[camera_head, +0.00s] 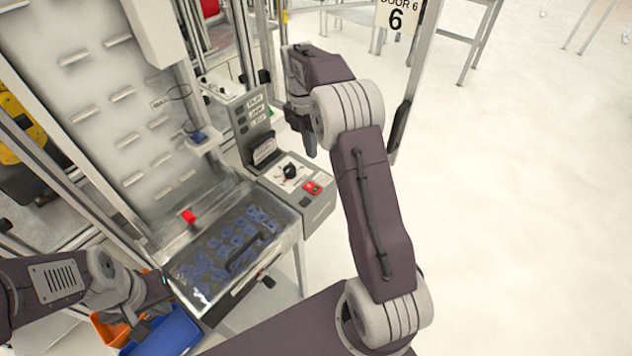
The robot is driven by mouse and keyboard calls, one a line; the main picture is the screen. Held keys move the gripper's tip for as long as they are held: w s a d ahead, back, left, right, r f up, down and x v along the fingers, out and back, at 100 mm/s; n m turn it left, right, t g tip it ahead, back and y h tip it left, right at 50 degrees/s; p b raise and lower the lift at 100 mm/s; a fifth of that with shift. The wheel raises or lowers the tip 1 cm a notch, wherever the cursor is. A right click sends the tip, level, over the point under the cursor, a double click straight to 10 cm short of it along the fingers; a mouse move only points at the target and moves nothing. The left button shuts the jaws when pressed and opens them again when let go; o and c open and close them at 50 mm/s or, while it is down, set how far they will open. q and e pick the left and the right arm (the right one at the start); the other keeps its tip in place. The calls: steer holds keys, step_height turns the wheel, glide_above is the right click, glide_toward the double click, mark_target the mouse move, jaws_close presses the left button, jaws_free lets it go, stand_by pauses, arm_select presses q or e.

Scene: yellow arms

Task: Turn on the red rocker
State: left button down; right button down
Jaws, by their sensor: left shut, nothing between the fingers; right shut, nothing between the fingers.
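The red rocker (312,187) sits on the sloped top of a grey control box (290,190), right of a black rotary knob (290,171). My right gripper (309,148) is shut and empty. It points down and appears above and beyond the rocker in the picture, apart from it; its exact height is hard to tell. My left gripper (150,318) is at the lower left near a blue bin (172,336), well away from the rocker. It is shut and empty. Whether the rocker is on or off is too small to tell.
A tray with a clear cover (205,295) over blue parts and a black handle stands left of the control box. A red button (189,216) is on the tray's far edge. An orange bin (112,330) is lower left. Open floor lies to the right.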

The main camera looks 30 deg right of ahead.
mark_target(317, 190)
steer(key=f, duration=0.4)
steer(key=s+f, duration=0.1)
steer(key=f, duration=0.4)
steer(key=f+p, duration=0.1)
steer(key=f, duration=0.4)
steer(key=shift+s+d, duration=0.3)
steer(key=shift+d, duration=0.05)
steer(key=shift+f, duration=0.15)
steer(key=shift+w+a+r+p, duration=0.1)
steer(key=shift+w+r+p, duration=0.15)
steer(key=shift+w+p, duration=0.1)
steer(key=shift+w+a, duration=0.2)
steer(key=shift+w, duration=0.1)
